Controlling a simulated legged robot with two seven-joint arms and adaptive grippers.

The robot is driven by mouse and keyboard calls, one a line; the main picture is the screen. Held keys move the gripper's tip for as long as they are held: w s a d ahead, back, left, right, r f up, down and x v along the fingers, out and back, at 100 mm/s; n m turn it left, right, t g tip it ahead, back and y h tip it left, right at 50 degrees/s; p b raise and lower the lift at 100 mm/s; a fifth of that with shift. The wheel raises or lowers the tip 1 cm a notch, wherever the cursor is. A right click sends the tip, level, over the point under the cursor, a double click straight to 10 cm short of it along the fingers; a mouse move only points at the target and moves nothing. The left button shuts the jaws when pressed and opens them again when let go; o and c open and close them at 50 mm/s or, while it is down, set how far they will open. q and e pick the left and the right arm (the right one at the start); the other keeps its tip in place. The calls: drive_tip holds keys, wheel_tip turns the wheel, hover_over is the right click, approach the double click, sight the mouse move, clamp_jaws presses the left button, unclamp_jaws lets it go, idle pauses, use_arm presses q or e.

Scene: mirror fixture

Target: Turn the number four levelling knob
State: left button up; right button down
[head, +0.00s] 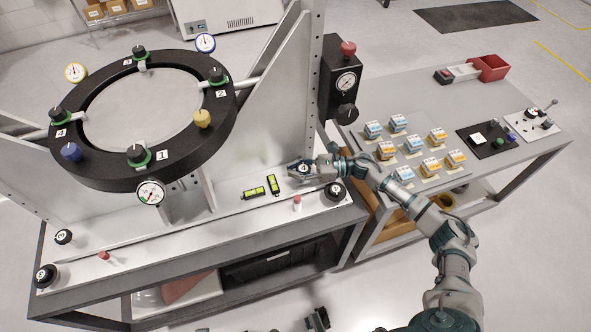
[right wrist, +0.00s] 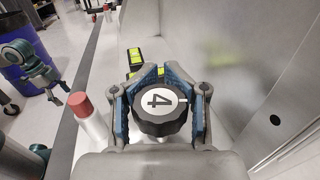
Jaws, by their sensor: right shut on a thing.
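The number four levelling knob (right wrist: 157,101) is black and ribbed, with a white disc and a black 4 on top. A short white mark points right in the right wrist view. My right gripper (right wrist: 158,104) is shut on it, a blue-padded finger on each side.
A red-capped post (right wrist: 87,115) stands close beside my right gripper. Green spirit levels (head: 262,189) lie left of it. Another knob (head: 336,190) is at the front right corner. The black mirror ring (head: 75,170) and upright frame (head: 275,85) rise behind. A side table (head: 395,95) holds small boxes.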

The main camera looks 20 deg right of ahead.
use_arm(q)
drive_tip(key=shift+w+d+f, duration=0.1)
drive_tip(key=shift+w+f, duration=0.05)
drive_tip(key=shift+f, duration=0.6)
drive_tip(key=shift+w+d+f, duration=0.1)
drive_tip(key=shift+w+f, duration=0.05)
drive_tip(key=shift+f, duration=0.55)
use_arm(e)
drive_tip(key=shift+w+d+r+m+t+h, duration=0.1)
drive_tip(key=shift+w+m+t+h, duration=0.1)
drive_tip(key=shift+m+t, duration=0.3)
drive_tip(key=shift+w+d+r+m+t+h, duration=0.1)
drive_tip(key=shift+m+t+h, duration=0.15)
drive_tip(key=shift+t, duration=0.45)
drive_tip(key=c, duration=1)
unclamp_jaws()
use_arm(q)
drive_tip(key=shift+d, duration=0.1)
use_arm(e)
drive_tip(key=shift+s+d, duration=0.15)
drive_tip(key=shift+d, duration=0.05)
use_arm(q)
drive_tip(key=shift+d+r, duration=0.1)
use_arm(e)
drive_tip(key=shift+d+f, duration=0.1)
drive_tip(key=shift+d, duration=0.15)
drive_tip(key=v, duration=1.2)
drive_tip(key=shift+f, duration=0.15)
